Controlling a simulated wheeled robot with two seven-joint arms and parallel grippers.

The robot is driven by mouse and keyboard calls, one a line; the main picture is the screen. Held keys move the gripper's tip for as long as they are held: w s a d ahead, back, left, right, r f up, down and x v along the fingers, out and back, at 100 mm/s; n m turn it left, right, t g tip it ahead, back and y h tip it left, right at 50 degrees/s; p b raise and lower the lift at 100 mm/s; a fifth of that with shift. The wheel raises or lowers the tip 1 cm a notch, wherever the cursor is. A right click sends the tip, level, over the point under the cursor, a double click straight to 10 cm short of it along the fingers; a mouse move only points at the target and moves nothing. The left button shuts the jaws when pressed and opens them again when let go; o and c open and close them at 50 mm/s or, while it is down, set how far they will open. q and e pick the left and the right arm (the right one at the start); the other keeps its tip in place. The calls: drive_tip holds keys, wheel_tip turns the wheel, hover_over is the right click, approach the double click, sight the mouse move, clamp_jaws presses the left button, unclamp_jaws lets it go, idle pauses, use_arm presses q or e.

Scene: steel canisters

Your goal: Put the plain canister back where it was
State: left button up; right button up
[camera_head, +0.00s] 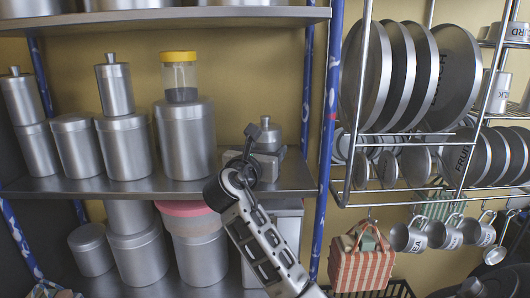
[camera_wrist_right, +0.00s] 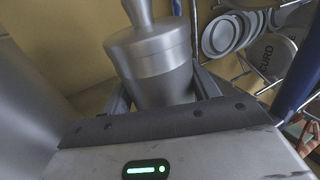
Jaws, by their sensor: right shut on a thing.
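The plain canister (camera_head: 269,136) is a small steel one with a narrow knob on its lid, at the right end of the middle shelf. My right arm reaches up from below, and my right gripper (camera_head: 262,155) is around the canister and hides its lower part. In the right wrist view the canister (camera_wrist_right: 155,62) stands nearly upright between the two fingers of the right gripper (camera_wrist_right: 162,92), which is shut on it. Whether its base touches the shelf is hidden. My left gripper is not in view.
Larger canisters, one (camera_head: 185,138) with a yellow-lidded jar (camera_head: 180,78) on it, stand left on the middle shelf (camera_head: 160,188). A blue post (camera_head: 326,110) and a plate rack (camera_head: 350,100) are close on the right. The upper shelf (camera_head: 180,17) is overhead.

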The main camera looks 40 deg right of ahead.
drive_tip(key=shift+f, duration=0.15)
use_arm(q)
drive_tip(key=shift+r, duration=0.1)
use_arm(e)
drive_tip(key=shift+f, duration=0.1)
drive_tip(key=o, duration=1.1)
use_arm(q)
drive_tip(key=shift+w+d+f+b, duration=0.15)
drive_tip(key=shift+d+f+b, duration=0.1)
drive_tip(key=shift+b, duration=0.35)
use_arm(e)
drive_tip(key=v, duration=1.2)
drive_tip(key=shift+s, duration=0.1)
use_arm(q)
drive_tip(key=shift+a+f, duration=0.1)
